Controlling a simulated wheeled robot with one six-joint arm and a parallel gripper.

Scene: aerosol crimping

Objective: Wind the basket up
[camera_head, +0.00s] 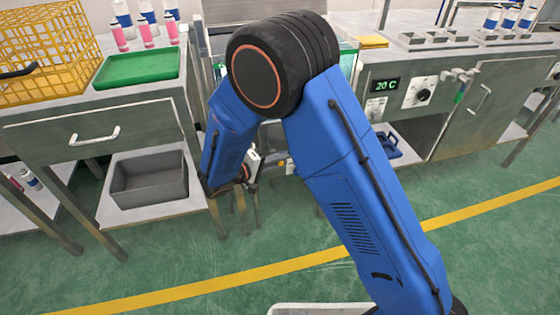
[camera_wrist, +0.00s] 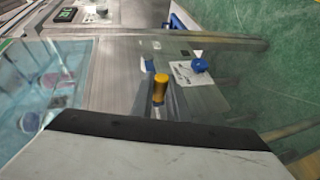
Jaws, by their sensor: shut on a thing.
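My gripper (camera_wrist: 165,100) is shut on the yellow-topped crank handle (camera_wrist: 160,80), which stands up in the middle of the wrist view beside the water bath. In the head view my gripper is low in front of the bath, mostly hidden by my blue arm. The bath (camera_wrist: 85,70) fills the left of the wrist view, with clear bluish water and several blurred can shapes in it. I cannot make out the basket in the bath. The fingertips are mostly hidden behind the gripper body.
A blue knob (camera_wrist: 199,65) on a pale plate sits right of the handle. A yellow wire basket (camera_head: 45,50) and a green tray (camera_head: 138,68) stand on the left bench. A temperature display (camera_head: 385,84) reads 20 C. A grey bin (camera_head: 150,183) sits on the lower shelf. The green floor is clear.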

